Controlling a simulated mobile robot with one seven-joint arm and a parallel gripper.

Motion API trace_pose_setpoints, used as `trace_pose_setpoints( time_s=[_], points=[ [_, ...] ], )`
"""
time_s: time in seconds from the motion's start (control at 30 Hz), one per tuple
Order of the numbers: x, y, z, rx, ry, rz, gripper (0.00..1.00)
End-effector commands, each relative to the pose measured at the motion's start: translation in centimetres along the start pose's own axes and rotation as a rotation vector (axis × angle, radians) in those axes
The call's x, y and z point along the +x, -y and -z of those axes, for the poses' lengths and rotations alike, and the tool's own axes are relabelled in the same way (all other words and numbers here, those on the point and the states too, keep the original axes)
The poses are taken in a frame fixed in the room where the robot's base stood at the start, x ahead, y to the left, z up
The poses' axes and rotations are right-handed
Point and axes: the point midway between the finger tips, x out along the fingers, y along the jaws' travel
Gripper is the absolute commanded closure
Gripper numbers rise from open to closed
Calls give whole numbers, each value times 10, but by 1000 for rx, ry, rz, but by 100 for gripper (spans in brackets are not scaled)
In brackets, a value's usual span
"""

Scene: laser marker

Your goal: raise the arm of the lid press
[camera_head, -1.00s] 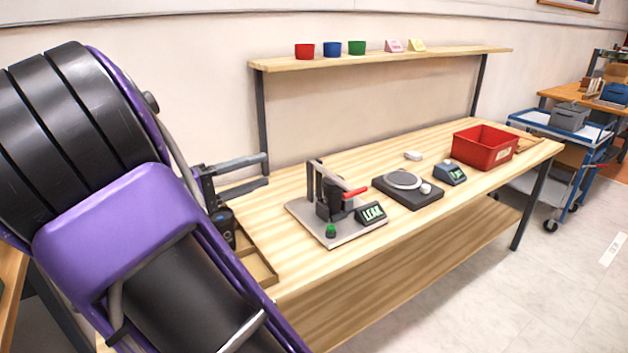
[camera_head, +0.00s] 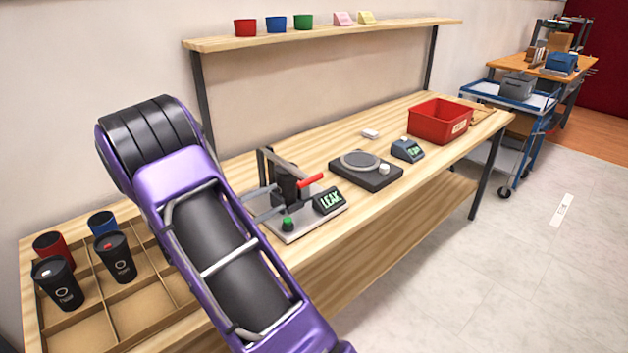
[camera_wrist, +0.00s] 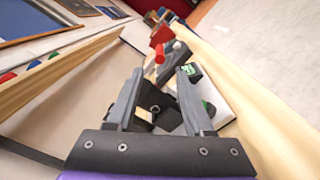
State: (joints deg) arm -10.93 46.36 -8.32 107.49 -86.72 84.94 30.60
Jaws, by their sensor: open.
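The lid press (camera_head: 297,226) stands on the workbench on a pale base plate. Its arm with the red handle (camera_head: 311,180) is low, close to level, and the handle sticks out to the right. A dark cup-shaped body (camera_head: 288,186) is under it. The red handle also shows in the wrist view (camera_wrist: 160,53), beyond the fingertips. My gripper (camera_head: 272,200) is open at the left side of the press, its fingers pointing toward it. In the wrist view the open fingers (camera_wrist: 160,82) frame the dark press parts; I cannot tell whether they touch.
A display reading LEAK (camera_head: 329,200) and a green button (camera_head: 288,222) sit on the press plate. A scale (camera_head: 366,170) and a red bin (camera_head: 440,121) stand to the right. A divided tray (camera_head: 110,300) with several cups is at left. A shelf (camera_head: 330,35) runs above.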

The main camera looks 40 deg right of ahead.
Motion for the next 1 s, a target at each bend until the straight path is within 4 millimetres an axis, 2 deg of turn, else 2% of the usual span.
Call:
trace_pose_setpoints(
  time_s=[0.03,0.3,0.5,0.7,1.0],
  points=[
    [13,1,-1,1,5,4,48],
    [72,1,-1,2,3,3,48],
    [109,1,-1,1,3,2,48],
    [128,0,0,1,0,0,48],
    [132,0,0,1,0,0,48]
  ],
)
